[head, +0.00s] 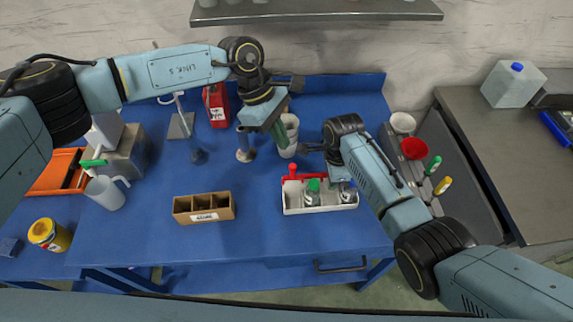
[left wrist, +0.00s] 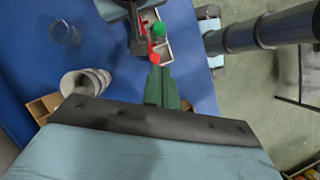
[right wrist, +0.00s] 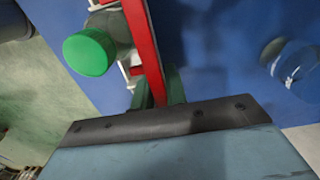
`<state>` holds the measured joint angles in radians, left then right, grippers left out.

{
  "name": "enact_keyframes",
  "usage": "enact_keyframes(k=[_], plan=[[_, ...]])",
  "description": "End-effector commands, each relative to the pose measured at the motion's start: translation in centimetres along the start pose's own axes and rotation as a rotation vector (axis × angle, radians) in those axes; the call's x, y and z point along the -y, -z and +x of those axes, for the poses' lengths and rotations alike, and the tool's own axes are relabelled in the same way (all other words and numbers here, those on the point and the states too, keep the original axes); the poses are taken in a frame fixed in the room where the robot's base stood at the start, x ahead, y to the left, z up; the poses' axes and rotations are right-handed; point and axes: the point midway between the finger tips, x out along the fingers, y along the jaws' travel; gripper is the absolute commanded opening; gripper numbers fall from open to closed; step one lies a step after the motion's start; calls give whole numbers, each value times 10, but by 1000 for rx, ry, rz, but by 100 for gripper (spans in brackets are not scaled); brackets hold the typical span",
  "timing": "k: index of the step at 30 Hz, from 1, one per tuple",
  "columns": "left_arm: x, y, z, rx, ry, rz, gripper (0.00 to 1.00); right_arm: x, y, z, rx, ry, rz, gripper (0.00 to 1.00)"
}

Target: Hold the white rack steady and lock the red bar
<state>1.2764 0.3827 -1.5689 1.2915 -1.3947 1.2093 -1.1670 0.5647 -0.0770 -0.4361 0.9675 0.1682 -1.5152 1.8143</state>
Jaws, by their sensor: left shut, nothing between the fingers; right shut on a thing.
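The white rack (head: 320,208) stands on the blue table and holds jars, one with a green cap (head: 313,185). The red bar (right wrist: 143,40) runs along the rack's back edge; its raised red end (head: 292,169) shows at the back left. My right gripper (right wrist: 157,95) is shut at the rack's back right, its fingers on either side of the rack's back edge where the bar runs. The exact contact is hidden. My left gripper (head: 282,138) is shut and empty, above and behind the rack; in the left wrist view its tips (left wrist: 160,72) appear just below the red end.
A brown divided box (head: 203,215) sits left of the rack. White stacked cups (head: 287,140) stand behind it, close to my left gripper. A red canister (head: 215,108) stands at the back. The table front between box and rack is clear.

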Motion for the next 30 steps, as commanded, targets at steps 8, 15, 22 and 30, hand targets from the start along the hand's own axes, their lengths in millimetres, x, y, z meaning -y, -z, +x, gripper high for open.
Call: enact_keyframes(k=[8,15,22,30], plan=[[35,-2,19,210,-98,-186,0,0,0,1,0,0,0,0],[61,27,6,307,-238,-384,0,0,0,1,-1,0,0,0],[83,63,-15,325,-365,-535,0,0,0,1,-1,0,0,0],[93,79,-27,320,-423,-595,0,0,0,1,-1,-1,-1,0]])
